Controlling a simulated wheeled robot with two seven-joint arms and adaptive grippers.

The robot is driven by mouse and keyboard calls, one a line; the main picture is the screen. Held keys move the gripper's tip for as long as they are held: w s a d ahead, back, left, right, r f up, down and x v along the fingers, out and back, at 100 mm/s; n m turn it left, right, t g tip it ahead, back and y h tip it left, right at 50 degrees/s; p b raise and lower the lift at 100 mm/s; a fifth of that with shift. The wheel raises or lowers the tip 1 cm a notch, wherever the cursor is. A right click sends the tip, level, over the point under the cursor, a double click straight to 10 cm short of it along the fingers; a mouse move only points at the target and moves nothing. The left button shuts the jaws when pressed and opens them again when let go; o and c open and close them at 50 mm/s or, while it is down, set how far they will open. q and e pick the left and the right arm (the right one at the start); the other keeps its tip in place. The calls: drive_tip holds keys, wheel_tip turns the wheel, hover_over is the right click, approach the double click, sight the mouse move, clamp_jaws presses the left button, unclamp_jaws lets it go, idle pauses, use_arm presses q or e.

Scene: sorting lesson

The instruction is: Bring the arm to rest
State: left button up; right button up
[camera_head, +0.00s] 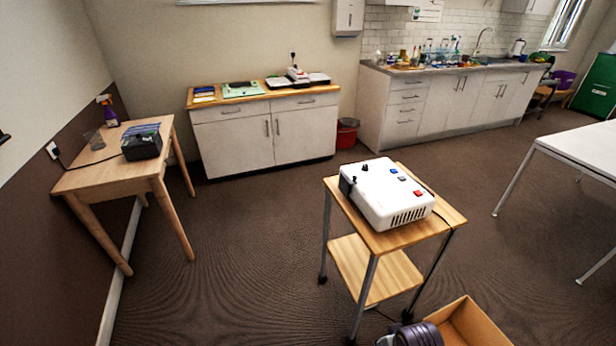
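Neither of my grippers shows in the head view. A dark grey-purple ribbed object (418,335) is cut off at the bottom edge, beside a cardboard box; I cannot tell what it is. No fingers are visible on it. No held object can be seen.
A wheeled wooden cart (447,211) stands ahead, bearing a white box with coloured buttons (388,190). An open cardboard box (468,322) is at the bottom. A wooden table (84,180) is left, a white table (585,145) right. Cabinets (235,140) line the back. Carpet between is clear.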

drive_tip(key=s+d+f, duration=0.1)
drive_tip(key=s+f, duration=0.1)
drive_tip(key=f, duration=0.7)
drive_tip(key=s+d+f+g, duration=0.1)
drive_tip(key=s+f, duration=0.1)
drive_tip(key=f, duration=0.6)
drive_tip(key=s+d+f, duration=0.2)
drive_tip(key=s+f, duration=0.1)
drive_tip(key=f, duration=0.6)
use_arm(q)
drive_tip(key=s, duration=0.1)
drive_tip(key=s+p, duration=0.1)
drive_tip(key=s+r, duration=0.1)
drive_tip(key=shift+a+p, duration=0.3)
drive_tip(key=shift+p, duration=0.05)
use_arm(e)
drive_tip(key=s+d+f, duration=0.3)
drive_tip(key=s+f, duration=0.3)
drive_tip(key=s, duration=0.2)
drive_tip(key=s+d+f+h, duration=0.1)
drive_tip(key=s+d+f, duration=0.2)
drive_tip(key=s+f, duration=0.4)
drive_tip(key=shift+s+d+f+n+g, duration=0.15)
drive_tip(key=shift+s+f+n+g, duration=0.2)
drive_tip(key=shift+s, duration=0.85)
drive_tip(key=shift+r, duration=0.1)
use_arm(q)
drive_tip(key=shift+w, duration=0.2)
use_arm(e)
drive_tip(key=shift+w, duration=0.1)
